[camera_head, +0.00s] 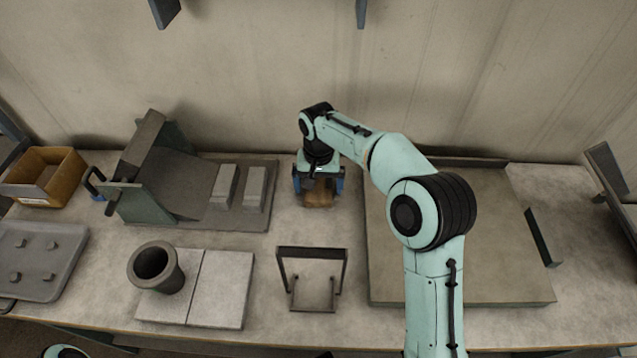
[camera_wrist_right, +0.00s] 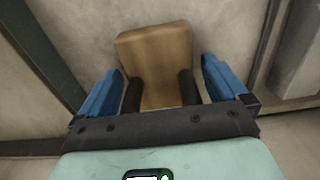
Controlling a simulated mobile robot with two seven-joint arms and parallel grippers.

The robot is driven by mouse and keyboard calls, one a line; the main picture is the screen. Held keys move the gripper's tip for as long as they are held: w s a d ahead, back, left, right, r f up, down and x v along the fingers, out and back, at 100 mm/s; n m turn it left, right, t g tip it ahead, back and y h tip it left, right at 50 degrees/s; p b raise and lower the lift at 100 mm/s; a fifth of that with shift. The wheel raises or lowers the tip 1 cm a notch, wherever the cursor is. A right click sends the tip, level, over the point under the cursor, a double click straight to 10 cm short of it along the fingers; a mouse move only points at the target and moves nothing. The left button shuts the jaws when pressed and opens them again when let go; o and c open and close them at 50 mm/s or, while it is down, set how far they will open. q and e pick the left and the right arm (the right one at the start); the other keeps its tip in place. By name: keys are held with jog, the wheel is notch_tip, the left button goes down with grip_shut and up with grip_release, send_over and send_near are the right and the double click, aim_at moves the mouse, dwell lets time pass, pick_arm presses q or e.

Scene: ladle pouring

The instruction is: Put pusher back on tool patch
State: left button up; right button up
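The pusher looks like a brown wooden block (camera_head: 318,193) low over the back middle of the table. It also shows as a wooden block in the right wrist view (camera_wrist_right: 158,55). My right gripper (camera_head: 318,182) points down at it, with blue fingers on both sides. In the wrist view the dark inner pads of the right gripper (camera_wrist_right: 161,90) lie against both sides of the wood, with no clear gap. Whether the block touches the table is unclear. I cannot make out which surface is the tool patch. My left gripper is out of view.
Left of the pusher is a dark plate (camera_head: 200,220) with a tilted holder and two grey bars. A dark cup (camera_head: 155,268) stands on pale tiles. A small frame stand (camera_head: 312,280) is in front. A large flat board (camera_head: 490,240) lies right, under my arm.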

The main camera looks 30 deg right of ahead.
notch_tip(320, 180, up, 12)
jog(key=p, duration=0.2)
jog(key=shift+r+p, duration=0.2)
jog(key=shift+p, duration=0.1)
dwell(0.5)
